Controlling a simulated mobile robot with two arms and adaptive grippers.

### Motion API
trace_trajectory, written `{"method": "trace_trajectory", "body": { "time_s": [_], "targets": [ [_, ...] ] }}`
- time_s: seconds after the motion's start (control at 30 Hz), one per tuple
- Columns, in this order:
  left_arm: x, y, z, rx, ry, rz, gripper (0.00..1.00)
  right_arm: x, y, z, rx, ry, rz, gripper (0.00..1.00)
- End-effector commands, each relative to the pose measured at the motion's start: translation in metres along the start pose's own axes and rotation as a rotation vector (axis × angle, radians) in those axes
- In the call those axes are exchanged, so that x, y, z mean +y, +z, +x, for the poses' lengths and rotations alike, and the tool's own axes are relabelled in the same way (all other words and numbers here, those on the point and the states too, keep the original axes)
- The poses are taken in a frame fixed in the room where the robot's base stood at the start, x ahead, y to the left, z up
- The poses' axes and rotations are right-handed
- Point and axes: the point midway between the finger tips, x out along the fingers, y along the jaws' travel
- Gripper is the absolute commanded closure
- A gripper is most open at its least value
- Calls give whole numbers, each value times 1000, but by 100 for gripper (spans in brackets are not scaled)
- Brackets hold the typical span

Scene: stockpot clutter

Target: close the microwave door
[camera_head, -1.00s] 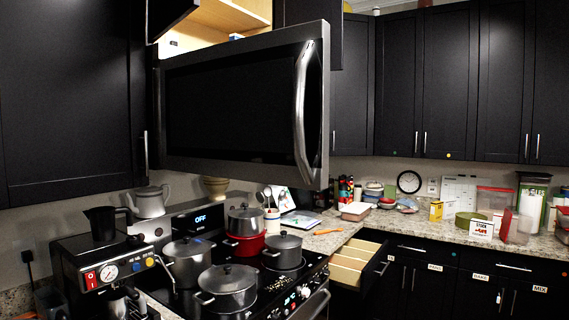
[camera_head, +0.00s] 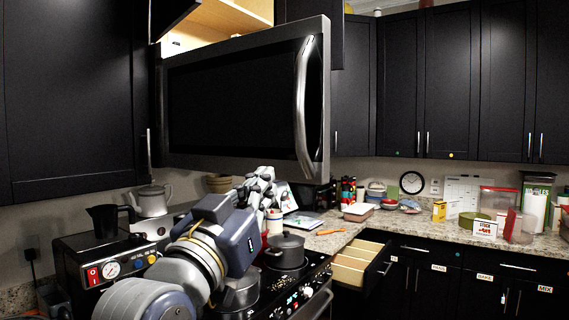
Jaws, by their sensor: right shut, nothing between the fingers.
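The microwave door (camera_head: 235,100) is a dark panel with a tall curved steel handle (camera_head: 303,108) near its right edge. It stands open, hinged at its left, with its right edge swung out towards me. The microwave's body behind it is hidden.
A coffee machine (camera_head: 108,268) and a kettle (camera_head: 152,200) stand at left. A drawer (camera_head: 357,262) is open at right. An upper cabinet (camera_head: 215,22) is open above the microwave.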

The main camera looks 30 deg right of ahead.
Motion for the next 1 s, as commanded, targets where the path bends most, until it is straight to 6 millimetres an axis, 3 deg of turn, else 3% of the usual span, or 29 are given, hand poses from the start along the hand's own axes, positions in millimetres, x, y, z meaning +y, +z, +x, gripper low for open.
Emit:
{"method": "trace_trajectory", "body": {
  "time_s": [0.17, 0.6, 0.8, 1.0],
  "targets": [
    [0, -4, -15, 4, 0, -1, 60, 3, -5, 23, 0, 8, 1, 100],
    [5, -17, -61, 20, 7, -3, 60, 2, -6, 113, 1, 4, -2, 100],
    [5, -18, -72, 19, 8, -2, 60, 2, -3, 132, 1, 2, -1, 100],
    [5, -16, -73, 16, 7, -2, 60, 1, -1, 138, 0, 0, 2, 100]
  ]
}}
